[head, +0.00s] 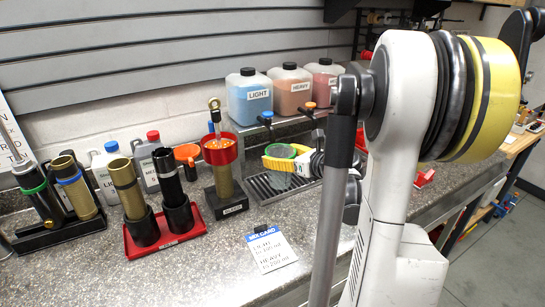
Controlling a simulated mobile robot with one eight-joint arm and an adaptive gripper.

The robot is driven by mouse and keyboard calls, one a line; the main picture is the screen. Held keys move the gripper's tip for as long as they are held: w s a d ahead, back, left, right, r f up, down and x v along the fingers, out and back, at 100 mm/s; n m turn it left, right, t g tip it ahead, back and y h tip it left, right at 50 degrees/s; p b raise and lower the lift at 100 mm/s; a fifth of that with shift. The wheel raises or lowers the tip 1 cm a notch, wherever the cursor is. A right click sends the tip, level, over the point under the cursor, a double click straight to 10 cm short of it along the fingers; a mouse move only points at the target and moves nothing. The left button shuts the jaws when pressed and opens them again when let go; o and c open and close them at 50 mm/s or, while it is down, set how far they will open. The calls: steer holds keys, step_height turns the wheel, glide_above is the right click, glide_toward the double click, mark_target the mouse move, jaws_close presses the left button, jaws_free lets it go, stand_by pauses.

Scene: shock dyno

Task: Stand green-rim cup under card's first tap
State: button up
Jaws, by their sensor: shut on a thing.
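The green-rim cup (280,151) is at the drip tray (262,190), below and slightly right of the blue tap (266,117) on the LIGHT jug (249,96). My gripper (277,160), with yellow and white parts, reaches in from the right and is shut on the cup. The fingers hide much of the cup, so I cannot tell whether its base touches the tray or whether it is right under the tap. The mix card (270,250) lists LIGHT first, then HEAVY; its amounts are hard to read.
The HEAVY jug (292,90) with an orange tap and a third red jug (322,82) stand on the shelf. A red-topped shock stand (220,150) is close left of the tray. The front counter is clear around the card.

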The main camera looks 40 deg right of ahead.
mark_target(272, 154)
steer(key=b+x, duration=0.1)
steer(key=x, duration=0.3)
steer(key=shift+w+f+b, duration=0.15)
steer(key=shift+b, duration=0.15)
steer(key=shift+f, duration=0.2)
steer(key=shift+r, duration=0.15)
steer(key=shift+f, duration=0.2)
steer(key=o, duration=1)
steer(key=shift+r, duration=0.1)
